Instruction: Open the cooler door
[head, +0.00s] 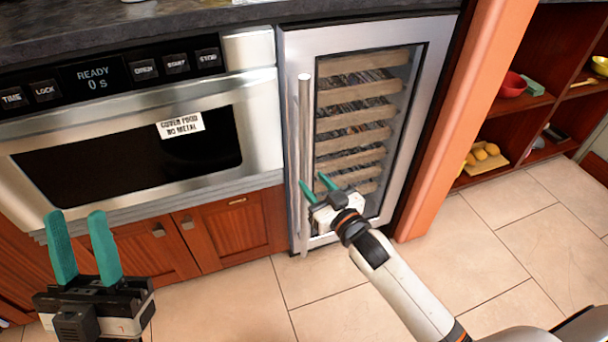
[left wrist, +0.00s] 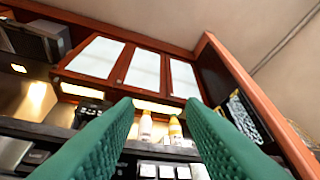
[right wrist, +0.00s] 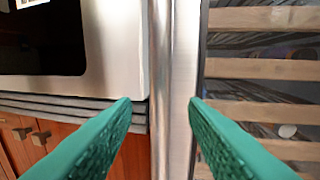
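The cooler (head: 290,45) is a steel-framed cabinet with a glass door that shows wooden racks inside. Its door is shut. A long vertical bar handle (head: 304,130) runs down the door's left side. My right gripper (head: 314,184) is open in front of the lower part of the handle. In the right wrist view the handle (right wrist: 161,80) stands upright beyond and between the two spread green fingertips, with no contact visible. My left gripper (head: 78,215) is open and empty at the lower left, in front of the drawers, pointing up.
A microwave drawer (head: 120,130) sits left of the cooler, with wooden cabinets (head: 235,228) below it. An orange post (head: 455,120) and open shelves (head: 535,100) stand to the right. The tiled floor (head: 235,300) in front is clear.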

